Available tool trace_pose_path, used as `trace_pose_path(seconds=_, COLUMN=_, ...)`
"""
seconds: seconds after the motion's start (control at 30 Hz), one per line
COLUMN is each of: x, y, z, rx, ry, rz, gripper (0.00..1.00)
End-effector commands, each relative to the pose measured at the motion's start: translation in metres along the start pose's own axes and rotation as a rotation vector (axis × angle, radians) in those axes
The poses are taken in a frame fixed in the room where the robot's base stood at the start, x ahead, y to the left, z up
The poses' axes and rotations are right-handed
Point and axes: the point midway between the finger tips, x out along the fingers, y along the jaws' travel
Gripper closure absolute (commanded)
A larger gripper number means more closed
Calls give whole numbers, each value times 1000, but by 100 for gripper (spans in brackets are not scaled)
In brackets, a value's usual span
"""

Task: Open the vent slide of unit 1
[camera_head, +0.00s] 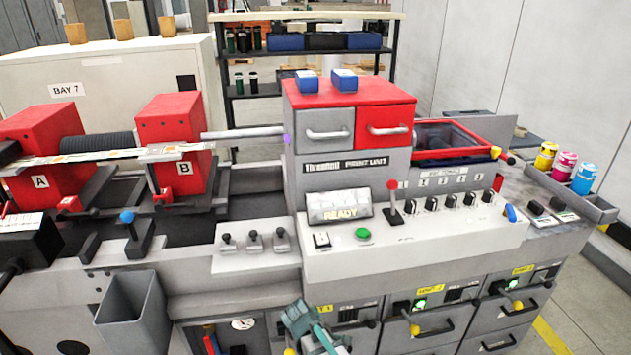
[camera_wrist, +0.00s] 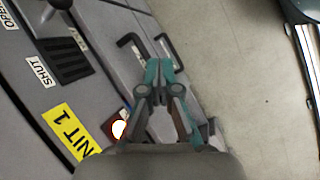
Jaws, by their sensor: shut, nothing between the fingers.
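Unit 1 is the left cabinet front, with a yellow label (camera_head: 325,308); the label also shows, rotated, in the wrist view (camera_wrist: 70,130). Its dark vent slats (camera_wrist: 66,60) lie beside a white SHUT label (camera_wrist: 40,72). A partly cut-off OPEN label (camera_wrist: 8,17) is at the upper left corner. My gripper (camera_head: 296,306) is in front of unit 1, fingers shut and empty. In the wrist view the fingertips (camera_wrist: 162,65) are apart from the knob, near a black handle (camera_wrist: 130,45).
A lit red-white lamp (camera_wrist: 119,129) is near the fingers. Units 2 (camera_head: 430,289) and 3 (camera_head: 522,269) stand to the right, with protruding handles and yellow knobs. A grey bin (camera_head: 132,310) sticks out at left. The floor in front is clear.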

Motion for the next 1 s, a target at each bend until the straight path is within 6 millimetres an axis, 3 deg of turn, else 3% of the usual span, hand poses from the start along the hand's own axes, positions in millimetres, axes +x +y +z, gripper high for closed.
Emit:
trace_pose_path(seconds=0.03, x=19, y=-19, z=10, rx=84, ry=1, rz=-51, gripper=100)
trace_pose_path(seconds=0.2, x=74, y=-77, z=36, rx=381, ry=-16, rz=-223, gripper=100)
trace_pose_path(seconds=0.5, x=145, y=-188, z=92, rx=798, ry=-149, rz=-505, gripper=100)
trace_pose_path(seconds=0.8, x=178, y=-289, z=146, rx=965, ry=-303, rz=-715, gripper=100)
trace_pose_path(seconds=1.0, x=188, y=-319, z=166, rx=993, ry=-361, rz=-768, gripper=100)
